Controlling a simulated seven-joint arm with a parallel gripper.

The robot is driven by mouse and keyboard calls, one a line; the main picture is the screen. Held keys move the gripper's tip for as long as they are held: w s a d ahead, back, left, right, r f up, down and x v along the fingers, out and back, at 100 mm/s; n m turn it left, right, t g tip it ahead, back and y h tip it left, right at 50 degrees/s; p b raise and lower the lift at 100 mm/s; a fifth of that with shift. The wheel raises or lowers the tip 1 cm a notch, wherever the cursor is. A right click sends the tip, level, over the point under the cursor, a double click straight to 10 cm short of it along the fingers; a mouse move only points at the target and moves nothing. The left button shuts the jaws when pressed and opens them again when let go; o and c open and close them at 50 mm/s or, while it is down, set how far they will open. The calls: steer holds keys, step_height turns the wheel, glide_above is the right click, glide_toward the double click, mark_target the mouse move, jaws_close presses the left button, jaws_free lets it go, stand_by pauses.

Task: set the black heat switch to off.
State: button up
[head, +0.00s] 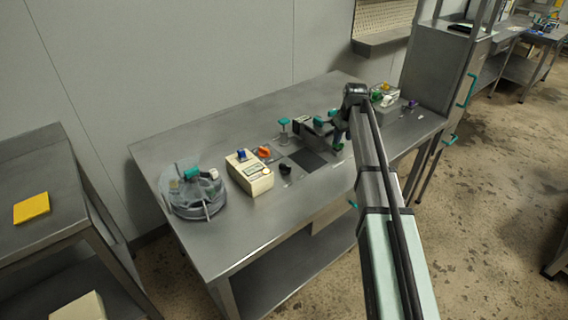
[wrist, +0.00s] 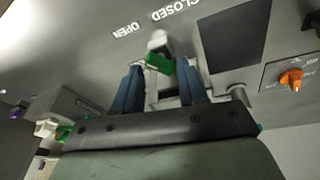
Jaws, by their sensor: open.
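The black heat switch appears to be the small dark knob (head: 285,169) on the bench panel, right of the cream box and below the orange knob in the head view. Its setting is too small to read. It cannot be made out surely in the wrist view. My gripper (wrist: 160,74) is open, with its two blue fingers either side of a green-handled valve (wrist: 157,62) by the OPEN and CLOSED labels. I cannot tell whether they touch it. In the head view my gripper (head: 339,136) is at the bench's right part, well right of the black knob.
An orange knob (wrist: 290,79) sits on a marked plate beside a dark square (wrist: 232,45). A teal-topped post (head: 283,125) rises behind the panel. The bench's front left (head: 225,235) is clear.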

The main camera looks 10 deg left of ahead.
mark_target(284, 165)
steer(key=s+a+r+n+g, duration=0.1)
steer(key=s+a+r+n, duration=0.15)
steer(key=a, duration=0.45)
steer(key=s+a+r+n+g, duration=0.1)
steer(key=s+a+r+n, duration=0.2)
steer(key=a, duration=0.4)
steer(key=s+a+r+n+g, duration=0.1)
steer(key=s+a+r+n, duration=0.1)
steer(key=s+a+n, duration=0.3)
steer(key=f, duration=0.4)
steer(key=a+f+m, duration=0.1)
steer(key=f, duration=0.4)
steer(key=f+m, duration=0.1)
steer(key=f, duration=0.4)
steer(key=shift+w+a+h, duration=0.25)
steer(key=shift+w+h, duration=0.05)
jaws_close()
